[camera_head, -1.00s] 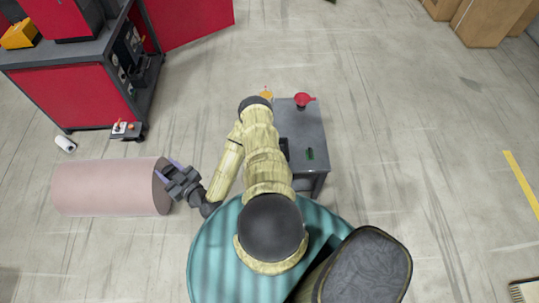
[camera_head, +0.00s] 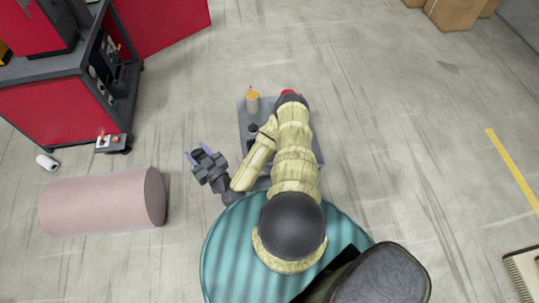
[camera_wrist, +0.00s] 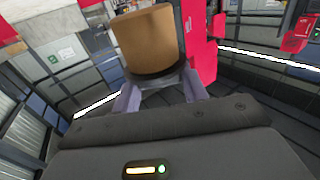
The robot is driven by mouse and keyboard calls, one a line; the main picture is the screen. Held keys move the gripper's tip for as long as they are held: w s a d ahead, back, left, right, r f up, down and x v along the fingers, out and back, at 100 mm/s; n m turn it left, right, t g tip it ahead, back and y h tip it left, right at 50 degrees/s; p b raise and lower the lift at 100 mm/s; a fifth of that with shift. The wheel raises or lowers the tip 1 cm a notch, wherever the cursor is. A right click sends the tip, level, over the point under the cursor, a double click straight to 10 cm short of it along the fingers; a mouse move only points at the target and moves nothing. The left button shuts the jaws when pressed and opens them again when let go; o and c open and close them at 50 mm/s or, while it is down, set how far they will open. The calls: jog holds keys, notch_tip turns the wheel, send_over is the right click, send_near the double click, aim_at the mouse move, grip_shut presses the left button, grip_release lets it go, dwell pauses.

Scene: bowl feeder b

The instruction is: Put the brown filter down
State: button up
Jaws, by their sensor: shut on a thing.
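The brown filter (camera_wrist: 148,40) is a brown cylinder with a dark end, at the top of the wrist view. Its dark end sits between the two pale fingertips of my gripper (camera_wrist: 158,92), which is shut on it. In the head view my gripper (camera_head: 200,154) hangs over the floor, left of the small grey table, with its fingers pointing up and left. I cannot make out the filter in the gripper in that view.
A small grey table (camera_head: 245,125) stands right of my gripper, partly hidden by my arm. A tan cylinder (camera_head: 252,102) stands near its far left corner. A large pink cylinder (camera_head: 95,203) lies on the floor at left. A red workbench (camera_head: 55,108) stands at upper left.

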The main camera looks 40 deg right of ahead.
jog(key=w+d+f+m+h+b, duration=0.1)
jog(key=w+d+f+b, duration=0.2)
jog(key=d+f+b, duration=0.8)
jog(key=w+d+f+h+b, duration=0.1)
jog(key=w+d+f+b, duration=0.35)
jog(key=f+b, duration=1.15)
jog(key=s+d+f+m+g+h+b, duration=0.1)
jog(key=d+f+m+h+b, duration=0.1)
jog(key=d+b, duration=0.8)
jog(key=s+d+f+m+g+h+b, duration=0.1)
jog(key=d+f+h+b, duration=0.4)
jog(key=b, duration=1.9)
jog(key=s+d+m, duration=0.1)
jog(key=d+m, duration=0.1)
jog(key=d, duration=0.3)
jog(key=shift+s+d+g+h, duration=0.15)
jog(key=shift+d+g+h, duration=0.15)
jog(key=shift+d+g, duration=0.1)
jog(key=shift+f, duration=0.1)
notch_tip(320, 180, down, 6)
jog(key=b, duration=0.3)
jog(key=shift+a+f, duration=0.1)
